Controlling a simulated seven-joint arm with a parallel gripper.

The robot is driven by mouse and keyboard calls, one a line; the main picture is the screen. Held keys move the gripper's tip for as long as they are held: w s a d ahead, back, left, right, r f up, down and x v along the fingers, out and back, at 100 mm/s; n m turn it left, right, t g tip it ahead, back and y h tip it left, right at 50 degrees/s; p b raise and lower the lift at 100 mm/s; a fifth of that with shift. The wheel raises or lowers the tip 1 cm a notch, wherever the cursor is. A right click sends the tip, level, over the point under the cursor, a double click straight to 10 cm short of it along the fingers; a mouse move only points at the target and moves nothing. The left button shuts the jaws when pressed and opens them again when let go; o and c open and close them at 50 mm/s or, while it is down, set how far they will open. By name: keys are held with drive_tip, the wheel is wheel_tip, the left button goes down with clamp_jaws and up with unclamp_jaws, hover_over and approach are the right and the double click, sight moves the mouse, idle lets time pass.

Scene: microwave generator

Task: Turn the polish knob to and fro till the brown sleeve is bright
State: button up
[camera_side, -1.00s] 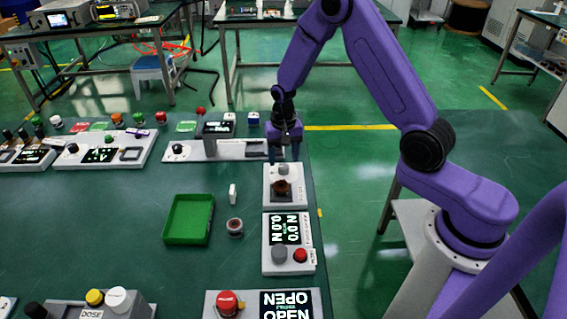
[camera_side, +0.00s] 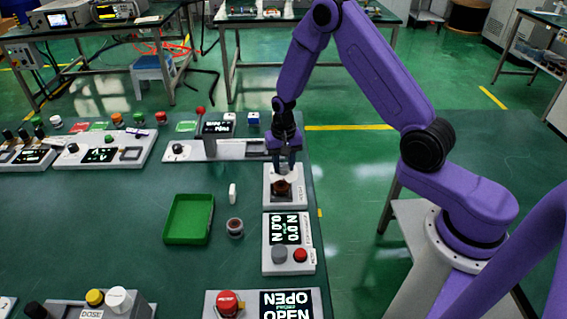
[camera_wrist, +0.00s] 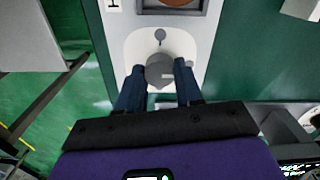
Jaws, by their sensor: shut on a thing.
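The polish station is a pale panel (camera_side: 297,199) near the table's right edge. My gripper (camera_side: 284,171) is lowered over its far end and shut on the grey polish knob, which the side view mostly hides. The brown sleeve (camera_side: 281,187) sits in the panel's holder, in front of the knob. Its round brown part also shows at the top of the wrist view (camera_wrist: 178,2). It looks dark brown.
A panel with a display (camera_side: 285,229) and grey and red buttons stands just in front. A green tray (camera_side: 188,220), a small white block (camera_side: 232,191) and a round brown-topped part (camera_side: 235,228) lie to the left. A long panel with a raised display (camera_side: 217,130) stands behind.

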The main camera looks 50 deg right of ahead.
sight(284, 166)
drive_tip(key=n, duration=0.6)
drive_tip(key=shift+n, duration=0.3)
drive_tip(key=n, duration=0.6)
idle(0.5)
drive_tip(key=o, duration=1)
drive_tip(key=shift+o, duration=0.2)
wheel_tip(284, 166, up, 17)
drive_tip(key=shift+r, duration=0.2)
